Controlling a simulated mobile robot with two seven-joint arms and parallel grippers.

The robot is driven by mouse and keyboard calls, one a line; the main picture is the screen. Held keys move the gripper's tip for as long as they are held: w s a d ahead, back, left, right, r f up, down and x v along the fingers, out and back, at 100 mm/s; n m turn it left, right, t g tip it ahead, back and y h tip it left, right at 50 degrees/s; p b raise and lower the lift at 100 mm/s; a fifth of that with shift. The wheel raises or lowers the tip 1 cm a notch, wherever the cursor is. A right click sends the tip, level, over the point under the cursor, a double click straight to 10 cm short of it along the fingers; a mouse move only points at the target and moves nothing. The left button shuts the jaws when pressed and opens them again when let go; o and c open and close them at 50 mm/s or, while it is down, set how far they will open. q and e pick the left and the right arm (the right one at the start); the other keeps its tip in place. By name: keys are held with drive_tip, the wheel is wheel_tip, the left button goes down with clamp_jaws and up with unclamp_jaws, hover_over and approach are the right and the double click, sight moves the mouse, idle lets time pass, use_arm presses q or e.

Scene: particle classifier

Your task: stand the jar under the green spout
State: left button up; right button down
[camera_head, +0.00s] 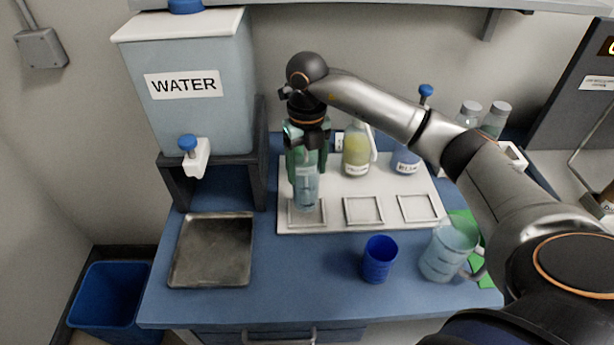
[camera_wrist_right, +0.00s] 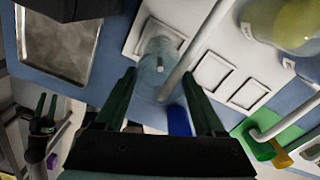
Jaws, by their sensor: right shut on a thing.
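My right gripper (camera_head: 306,150) points down in front of the green bottle (camera_head: 322,150). It is shut on a clear bluish jar (camera_head: 306,192), upright over the left square frame (camera_head: 292,218). I cannot tell whether the jar's base touches the board. In the right wrist view the jar (camera_wrist_right: 156,62) shows between the dark green fingers, with a white spout tube (camera_wrist_right: 195,50) crossing beside it. The green bottle is mostly hidden by my gripper. My left gripper (camera_wrist_right: 47,104) shows small at the left of the wrist view, its fingers apart and empty.
A yellow bottle (camera_head: 356,157) and a blue bottle (camera_head: 405,162) stand on the white board (camera_head: 335,222). A blue cup (camera_head: 379,259) and a clear pitcher (camera_head: 447,252) stand in front. A metal tray (camera_head: 213,250) lies left, below the water tank (camera_head: 190,110).

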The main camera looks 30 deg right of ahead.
drive_tip(key=shift+f, duration=1.8)
unclamp_jaws()
wheel_tip(320, 180, up, 12)
